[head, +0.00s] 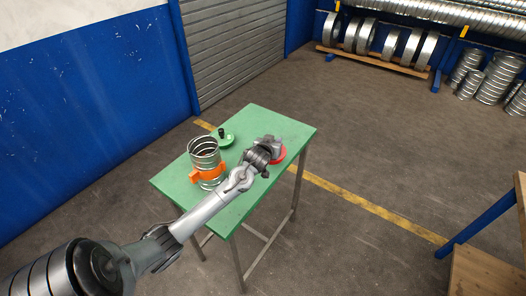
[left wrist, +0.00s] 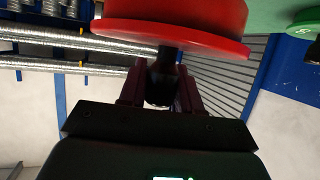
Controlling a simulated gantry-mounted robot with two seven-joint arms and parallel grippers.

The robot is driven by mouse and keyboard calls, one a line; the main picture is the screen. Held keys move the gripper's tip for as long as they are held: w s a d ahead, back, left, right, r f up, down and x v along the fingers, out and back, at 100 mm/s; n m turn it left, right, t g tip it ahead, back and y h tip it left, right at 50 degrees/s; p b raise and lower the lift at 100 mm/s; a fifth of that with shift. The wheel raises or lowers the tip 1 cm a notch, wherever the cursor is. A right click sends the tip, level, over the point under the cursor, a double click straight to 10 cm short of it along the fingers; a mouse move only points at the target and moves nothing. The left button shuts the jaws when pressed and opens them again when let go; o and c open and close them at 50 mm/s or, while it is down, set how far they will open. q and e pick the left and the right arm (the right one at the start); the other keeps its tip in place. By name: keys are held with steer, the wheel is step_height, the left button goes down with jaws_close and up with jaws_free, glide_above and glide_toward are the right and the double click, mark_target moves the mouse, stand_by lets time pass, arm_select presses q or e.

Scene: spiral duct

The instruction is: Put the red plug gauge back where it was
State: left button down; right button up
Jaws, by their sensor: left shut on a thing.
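The red plug gauge (head: 278,156) is at the right part of the green table in the head view, partly hidden behind my left gripper (head: 268,147). In the left wrist view the red plug gauge (left wrist: 180,30) fills the top, with a wide red flange and a dark handle. My left gripper (left wrist: 160,88) is shut on that dark handle. I cannot tell whether the red gauge touches the table. A green plug gauge (head: 225,141) with a black handle stands on the table's far left part. My right gripper is not in view.
The green table (head: 288,126) has bare room at its far right corner. A spiral duct piece (head: 205,155) stands upright at the left in an orange clamp (head: 209,175), near my left arm. Metal rings and ducts are stored at the back right.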

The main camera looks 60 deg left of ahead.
arm_select(q)
steer(key=shift+s+a+f, duration=0.25)
steer(key=shift+a+f, duration=0.65)
steer(key=shift+f, duration=0.3)
steer(key=shift+s+a+f, duration=0.3)
steer(key=shift+a+f, duration=0.55)
steer(key=shift+f, duration=0.35)
steer(key=shift+s+a+f, duration=0.25)
steer(key=shift+a+f, duration=0.65)
steer(key=shift+f, duration=0.3)
steer(key=shift+f+b, duration=0.1)
steer(key=shift+b, duration=0.2)
steer(key=c, duration=0.8)
jaws_free()
steer(key=shift+f, duration=0.1)
